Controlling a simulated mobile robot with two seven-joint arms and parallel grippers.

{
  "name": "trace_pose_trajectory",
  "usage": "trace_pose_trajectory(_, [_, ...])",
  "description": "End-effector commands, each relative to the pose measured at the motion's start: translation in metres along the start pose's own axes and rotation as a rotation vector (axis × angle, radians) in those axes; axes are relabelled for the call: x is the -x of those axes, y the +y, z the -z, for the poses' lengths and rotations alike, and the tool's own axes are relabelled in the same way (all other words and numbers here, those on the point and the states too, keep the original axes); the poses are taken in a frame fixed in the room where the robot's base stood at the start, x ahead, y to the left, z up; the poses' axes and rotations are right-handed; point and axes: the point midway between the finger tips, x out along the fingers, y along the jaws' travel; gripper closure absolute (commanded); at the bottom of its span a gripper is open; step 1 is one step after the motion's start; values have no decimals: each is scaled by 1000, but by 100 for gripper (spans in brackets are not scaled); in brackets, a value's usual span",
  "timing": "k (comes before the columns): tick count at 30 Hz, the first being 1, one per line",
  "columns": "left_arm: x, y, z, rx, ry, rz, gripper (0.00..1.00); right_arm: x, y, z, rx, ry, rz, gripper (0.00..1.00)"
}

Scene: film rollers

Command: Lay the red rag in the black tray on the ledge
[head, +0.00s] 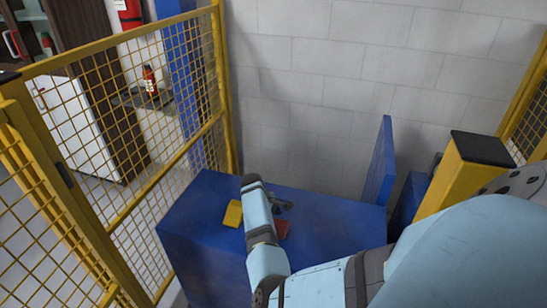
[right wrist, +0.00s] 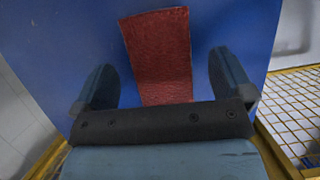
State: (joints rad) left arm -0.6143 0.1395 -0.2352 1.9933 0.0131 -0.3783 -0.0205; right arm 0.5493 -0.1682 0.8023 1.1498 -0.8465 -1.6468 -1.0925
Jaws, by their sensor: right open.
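The red rag (right wrist: 158,50) lies flat on the blue surface and appears as a long strip between and beyond my right fingers in the right wrist view. In the head view a red patch of the rag (head: 282,230) shows beside my right arm, which partly hides it. My right gripper (right wrist: 162,62) is open and empty, its two fingers on either side of the rag and apart from it. Its height above the rag is hard to tell. No black tray is clearly visible in either view. My left gripper is not in view.
The blue cabinet top (head: 330,212) also holds a yellow object (head: 233,214) left of my arm. An upright blue panel (head: 379,165) stands at its right. A yellow post (head: 465,178) is farther right. Yellow mesh fencing (head: 130,130) runs along the left, and a block wall closes the back.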

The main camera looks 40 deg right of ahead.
Motion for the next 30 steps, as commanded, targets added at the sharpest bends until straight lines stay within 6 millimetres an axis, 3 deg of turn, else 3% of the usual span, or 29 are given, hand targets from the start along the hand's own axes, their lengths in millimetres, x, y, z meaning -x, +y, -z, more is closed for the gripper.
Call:
trace_pose_trajectory(5, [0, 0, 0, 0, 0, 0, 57, -15, 0, 0, 0, 1, 0, 1])
trace_pose_trajectory(25, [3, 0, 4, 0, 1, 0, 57, -18, 0, 1, 1, 1, 1, 1])
trace_pose_trajectory(26, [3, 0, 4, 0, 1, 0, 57, -19, 0, 1, 0, 1, 0, 3])
trace_pose_trajectory(30, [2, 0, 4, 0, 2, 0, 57, -19, 0, 1, 0, 1, 0, 36])
